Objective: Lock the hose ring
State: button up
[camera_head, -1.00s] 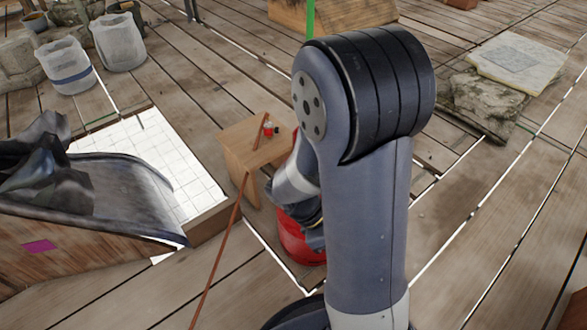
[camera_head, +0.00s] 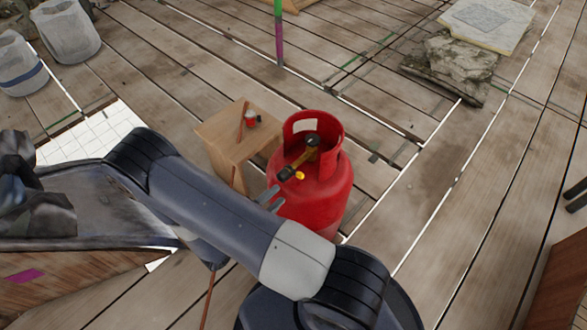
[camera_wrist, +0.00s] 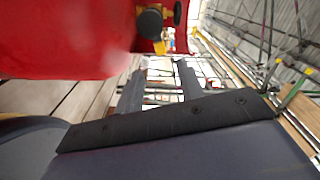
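A red gas cylinder (camera_head: 318,200) stands upright on the plank deck in the head view. On its top, inside the collar, sits a brass and black valve fitting (camera_head: 300,162) with a yellow tip. I cannot tell the hose ring apart from this fitting. My gripper (camera_head: 270,198) is beside the cylinder's left side, below the fitting; contact cannot be judged. In the wrist view its two grey fingers (camera_wrist: 159,84) are apart with nothing between them. The red cylinder (camera_wrist: 65,40) fills the upper left there, with the black and yellow fitting (camera_wrist: 152,22) above the fingers.
A small wooden stool (camera_head: 225,145) with a red and white item (camera_head: 251,118) stands left of the cylinder. A dark trough (camera_head: 75,205) lies at the left, close to my arm. Stone slabs (camera_head: 455,55) lie at the upper right.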

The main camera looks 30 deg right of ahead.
aim_at(299, 177)
jog(key=shift+b+x, duration=0.9)
jog(key=shift+x, duration=4.45)
jog(key=shift+c, duration=0.5)
grip_shut()
